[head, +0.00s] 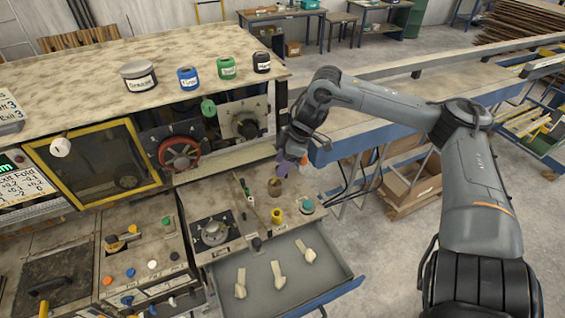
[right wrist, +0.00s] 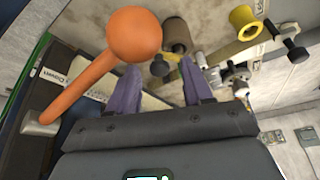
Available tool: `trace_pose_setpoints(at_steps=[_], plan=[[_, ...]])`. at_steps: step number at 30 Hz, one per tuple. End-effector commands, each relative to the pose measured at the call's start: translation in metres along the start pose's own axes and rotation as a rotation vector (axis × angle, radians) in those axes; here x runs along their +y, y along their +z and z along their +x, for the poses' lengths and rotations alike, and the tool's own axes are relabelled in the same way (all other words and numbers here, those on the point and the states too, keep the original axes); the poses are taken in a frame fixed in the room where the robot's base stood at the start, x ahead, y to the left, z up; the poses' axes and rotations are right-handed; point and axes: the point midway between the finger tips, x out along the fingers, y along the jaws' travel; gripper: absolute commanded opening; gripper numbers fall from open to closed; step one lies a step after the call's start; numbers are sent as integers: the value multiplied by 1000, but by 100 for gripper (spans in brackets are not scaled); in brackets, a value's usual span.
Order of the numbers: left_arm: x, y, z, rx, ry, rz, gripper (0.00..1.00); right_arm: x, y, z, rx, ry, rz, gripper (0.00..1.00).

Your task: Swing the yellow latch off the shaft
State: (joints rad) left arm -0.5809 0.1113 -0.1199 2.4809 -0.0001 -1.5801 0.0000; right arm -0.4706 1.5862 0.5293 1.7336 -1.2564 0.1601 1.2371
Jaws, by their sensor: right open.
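My right gripper (head: 284,168) is open, with its two purple fingers pointing down over the machine's side panel. In the right wrist view the fingers (right wrist: 160,78) are apart, with nothing held between them. A yellow ring-shaped piece (right wrist: 243,21) stands at the upper right of that view, beyond the fingers and apart from them. In the head view a yellow piece (head: 277,215) stands on the panel, below my gripper. A brown cylinder (head: 275,187) is just behind it; it also shows ahead of the fingers (right wrist: 176,35). I cannot tell whether the yellow piece sits on a shaft. My left gripper is not in view.
An orange ball-ended lever (right wrist: 134,36) is close to the left finger. A green button (head: 307,206) and a round dial (head: 214,232) are on the panel. An open drawer (head: 315,262) holding three pale pieces juts out below. A red handwheel (head: 180,153) is to the left.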

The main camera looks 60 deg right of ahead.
Motion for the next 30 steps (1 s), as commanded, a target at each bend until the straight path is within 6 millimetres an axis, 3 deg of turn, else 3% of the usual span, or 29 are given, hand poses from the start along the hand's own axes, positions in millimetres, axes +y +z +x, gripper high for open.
trace_pose_setpoints(at_steps=[7, 17, 30], plan=[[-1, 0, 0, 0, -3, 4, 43, 0, 0, 0, 0, 0, 0, 49], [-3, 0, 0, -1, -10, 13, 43, 0, 0, 0, 0, 0, 0, 0], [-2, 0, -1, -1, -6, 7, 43, 1, -1, 0, 0, 10, 21, 0]])
